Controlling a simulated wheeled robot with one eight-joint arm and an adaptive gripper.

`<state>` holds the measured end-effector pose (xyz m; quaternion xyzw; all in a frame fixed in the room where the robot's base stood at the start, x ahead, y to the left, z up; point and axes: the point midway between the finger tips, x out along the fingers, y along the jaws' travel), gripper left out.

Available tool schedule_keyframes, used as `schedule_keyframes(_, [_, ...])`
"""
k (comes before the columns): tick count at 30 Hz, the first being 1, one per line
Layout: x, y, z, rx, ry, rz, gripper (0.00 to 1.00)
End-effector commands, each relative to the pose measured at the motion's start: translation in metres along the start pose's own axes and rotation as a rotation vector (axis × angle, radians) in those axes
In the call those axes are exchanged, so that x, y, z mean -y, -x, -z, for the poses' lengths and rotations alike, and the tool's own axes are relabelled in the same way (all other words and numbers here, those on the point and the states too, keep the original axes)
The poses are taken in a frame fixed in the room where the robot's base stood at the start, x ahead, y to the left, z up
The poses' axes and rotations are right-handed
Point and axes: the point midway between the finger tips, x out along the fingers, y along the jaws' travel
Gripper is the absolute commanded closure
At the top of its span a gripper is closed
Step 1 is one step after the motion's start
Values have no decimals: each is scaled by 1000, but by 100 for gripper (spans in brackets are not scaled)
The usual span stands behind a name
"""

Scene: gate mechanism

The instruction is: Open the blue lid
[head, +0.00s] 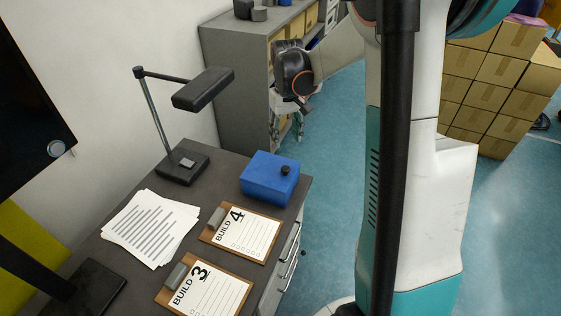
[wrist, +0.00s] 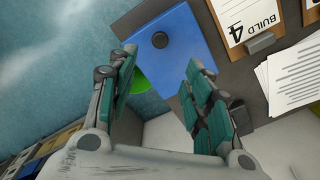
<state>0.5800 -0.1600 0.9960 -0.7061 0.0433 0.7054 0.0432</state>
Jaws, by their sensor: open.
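A blue box with a flat blue lid (head: 270,177) stands on the dark desk at its right back corner. A small round black knob (head: 285,171) is on the lid, which looks shut. In the wrist view the blue lid (wrist: 185,50) and its black knob (wrist: 160,40) lie beyond the fingertips. My gripper (head: 288,130) hangs past the desk's back edge, behind the box and apart from it. In the wrist view my gripper (wrist: 160,66) is open, with nothing between its fingers.
A desk lamp (head: 203,90) stands left of the box. Clipboards marked 4 (head: 241,233) and 3 (head: 205,292) and loose papers (head: 150,228) lie on the desk. A grey shelf unit (head: 235,85) stands behind.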

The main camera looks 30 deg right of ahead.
Motion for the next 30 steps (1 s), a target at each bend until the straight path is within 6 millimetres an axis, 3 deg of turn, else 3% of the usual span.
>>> schedule_keyframes(5, [-1, -22, 0, 3, -1, 0, 54])
schedule_keyframes(18, [0, -107, 0, 1, 0, 0, 54])
schedule_keyframes(24, [0, -129, 0, 1, 0, 0, 54])
schedule_keyframes(30, [0, -136, 0, 1, 0, 0, 54])
